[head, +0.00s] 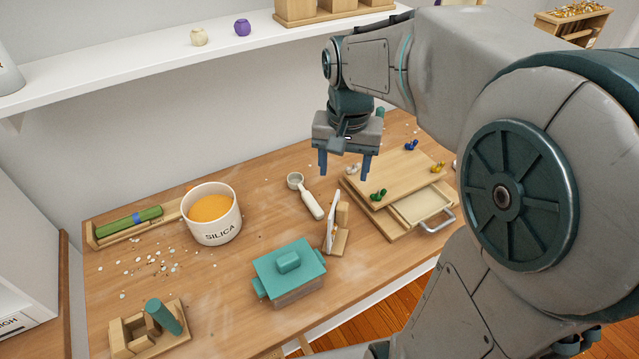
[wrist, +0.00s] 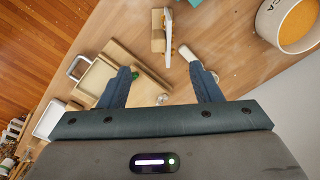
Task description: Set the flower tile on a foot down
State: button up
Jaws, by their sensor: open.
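A thin white tile (head: 331,222) stands nearly upright, slightly tilted, against a small wooden foot (head: 340,240) on the bench. I see it almost edge-on, so its flower face cannot be made out. The wrist view also shows the tile (wrist: 169,38) edge-on beside the wooden foot (wrist: 157,32). My gripper (head: 345,170) is open and empty. It hangs fingers down above the bench, behind the tile and higher than it, near the left edge of a wooden box. In the wrist view the tile lies beyond the two fingertips (wrist: 160,70), apart from them.
A white scoop (head: 311,203) lies just behind the tile. A teal-lidded box (head: 289,272) stands in front, and the SILICA pot (head: 212,225) stands left. The wooden box (head: 395,170) with a pulled-out drawer (head: 422,205) and small colored pieces on top is close at right.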

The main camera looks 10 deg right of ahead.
aim_at(341, 204)
jog(key=shift+m+g, duration=0.3)
jog(key=shift+m, duration=0.2)
jog(key=w+f, duration=0.1)
jog(key=f, duration=0.6)
jog(key=w+f+b, duration=0.1)
jog(key=f, duration=0.3)
jog(key=shift+w+f, duration=0.1)
jog(key=shift+w, duration=0.2)
jog(key=f, duration=0.5)
jog(key=shift+s+d+f, duration=0.1)
jog(key=shift+s+d, duration=0.1)
jog(key=shift+d, duration=0.1)
grip_shut()
